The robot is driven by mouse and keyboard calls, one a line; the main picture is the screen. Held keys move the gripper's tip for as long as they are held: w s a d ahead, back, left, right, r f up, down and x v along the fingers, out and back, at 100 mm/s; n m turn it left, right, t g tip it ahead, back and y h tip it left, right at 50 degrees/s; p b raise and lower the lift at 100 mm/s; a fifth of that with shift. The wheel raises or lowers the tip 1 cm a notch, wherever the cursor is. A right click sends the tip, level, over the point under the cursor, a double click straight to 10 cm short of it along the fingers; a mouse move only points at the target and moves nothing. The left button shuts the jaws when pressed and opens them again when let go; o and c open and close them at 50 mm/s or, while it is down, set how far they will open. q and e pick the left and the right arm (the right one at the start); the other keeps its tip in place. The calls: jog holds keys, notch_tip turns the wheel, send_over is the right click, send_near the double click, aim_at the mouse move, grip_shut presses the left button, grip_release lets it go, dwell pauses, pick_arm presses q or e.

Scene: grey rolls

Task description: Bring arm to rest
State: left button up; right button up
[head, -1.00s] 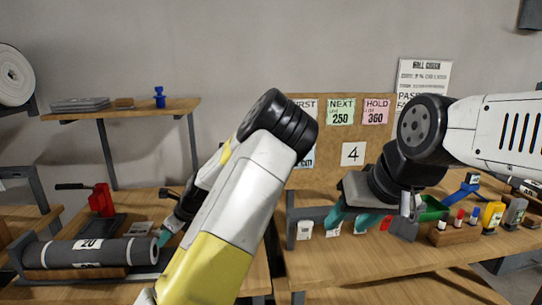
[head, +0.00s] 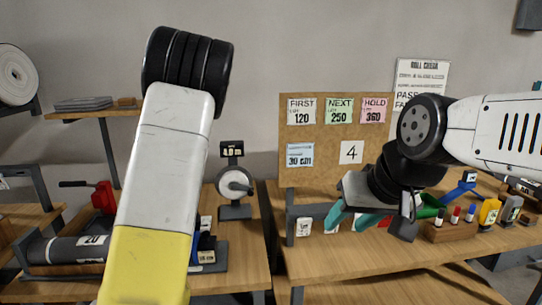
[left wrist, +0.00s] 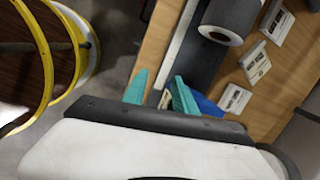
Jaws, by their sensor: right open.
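My left arm (head: 165,165) stands upright across the left-middle of the head view and hides its own gripper there. In the left wrist view my left gripper (left wrist: 159,94) shows two teal fingertips set apart, with nothing clearly held. A blue object (left wrist: 207,106) lies just beyond one fingertip; whether they touch I cannot tell. My right gripper (head: 352,217) hangs in front of the right-hand bench with its teal fingers open and empty, pointing down and left.
A dark roll (head: 65,250) labelled 20 lies on the left bench. A display stand with a round white face (head: 234,183) stands behind it. The right bench front (head: 375,265) is clear.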

pick_arm(q)
jog(key=s+d+r+n+t+h, duration=0.2)
jog(key=s+d+r+n, duration=0.4)
jog(key=s+r, duration=0.3)
jog(key=s+d+r+n+t+h, duration=0.2)
jog(key=s+d+r+n, duration=0.3)
jog(key=s+r, duration=0.5)
notch_tip(320, 180, up, 4)
jog(key=n, duration=0.2)
jog(key=shift+d+r+n+t+h, duration=0.25)
jog(key=shift+d+n+t+h, duration=0.05)
jog(key=shift+d+t+h, duration=0.1)
